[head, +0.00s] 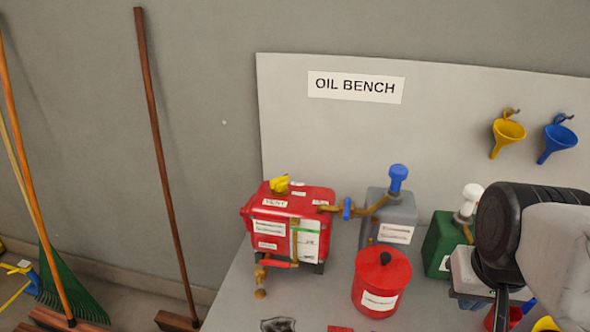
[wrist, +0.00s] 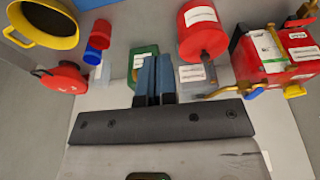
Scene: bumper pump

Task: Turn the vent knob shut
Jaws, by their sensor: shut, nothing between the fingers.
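The vent knob (head: 280,185) is a small yellow knob on top of the red tank (head: 264,240), beside a white label that seems to read VENT. In the wrist view, the red tank (wrist: 262,68) is at the far right and a yellow knob (wrist: 294,91) shows at its lower edge. My gripper (wrist: 155,62) shows in the wrist view as two blue fingers side by side, shut and empty. It is well away from the knob. In the head view my arm is at the right edge, and the fingers cannot be made out.
A brass pipe with a blue valve handle (head: 347,208) runs from the tank to a grey can (head: 390,232). A red canister (head: 381,283) stands in front. A green can (head: 444,243) stands between it and my arm. Two funnels hang on the back panel.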

